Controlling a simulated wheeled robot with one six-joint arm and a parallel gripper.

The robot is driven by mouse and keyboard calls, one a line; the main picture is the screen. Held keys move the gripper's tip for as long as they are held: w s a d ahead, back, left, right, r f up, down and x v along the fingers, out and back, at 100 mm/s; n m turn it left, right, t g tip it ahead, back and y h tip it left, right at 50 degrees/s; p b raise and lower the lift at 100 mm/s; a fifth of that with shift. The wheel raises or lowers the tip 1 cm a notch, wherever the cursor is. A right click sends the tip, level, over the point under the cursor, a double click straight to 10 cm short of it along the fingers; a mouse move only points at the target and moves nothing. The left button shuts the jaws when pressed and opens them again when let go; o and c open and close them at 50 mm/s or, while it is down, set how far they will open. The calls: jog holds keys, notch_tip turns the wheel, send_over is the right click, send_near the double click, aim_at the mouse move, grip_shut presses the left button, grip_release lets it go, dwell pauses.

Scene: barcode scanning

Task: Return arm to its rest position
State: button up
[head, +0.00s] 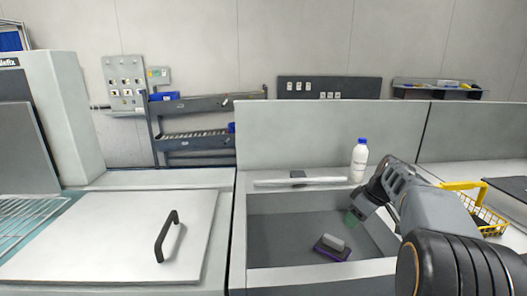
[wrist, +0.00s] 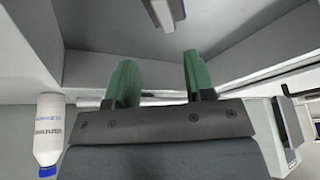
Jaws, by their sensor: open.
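My arm reaches in from the right in the head view, over the sunken grey basin (head: 285,222) in the counter. My gripper (head: 353,218) points down and left over the basin's right part. In the wrist view its two green fingers (wrist: 157,80) stand apart with nothing between them. It holds nothing. In the head view part of the gripper is hidden behind its own wrist.
A white bottle (head: 359,163) with a blue cap stands behind the basin, close to my arm; it also shows in the wrist view (wrist: 48,128). A dark purple-edged block (head: 332,249) lies in the basin. A yellow basket (head: 480,212) is right of my arm. The left lid (head: 110,235) is clear.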

jog(key=s+a+r+m+h+p, duration=0.1)
jog(key=s+a+m+p, duration=0.2)
jog(key=s+p, duration=0.1)
jog(key=s+a+r+m+h+p, duration=0.1)
jog(key=s+a+m+p, duration=0.2)
jog(key=s+a, duration=0.1)
jog(key=s+a+r+m+p, duration=0.1)
jog(key=s+a+m+p, duration=0.2)
jog(key=s, duration=0.3)
jog(key=shift+s+a+r+g+h+p, duration=0.25)
jog(key=shift+g+h+p, duration=0.15)
jog(key=shift+p, duration=0.4)
jog(key=s+a+r+n+t+p, duration=0.1)
jog(key=s+a+r+n+p, duration=0.1)
jog(key=s+a+r+p, duration=0.1)
notch_tip(320, 180, up, 2)
jog(key=shift+a+p, duration=0.5)
jog(key=shift+p, duration=0.2)
jog(key=shift+s, duration=0.1)
jog(key=shift+c, duration=0.3)
jog(key=shift+c, duration=0.3)
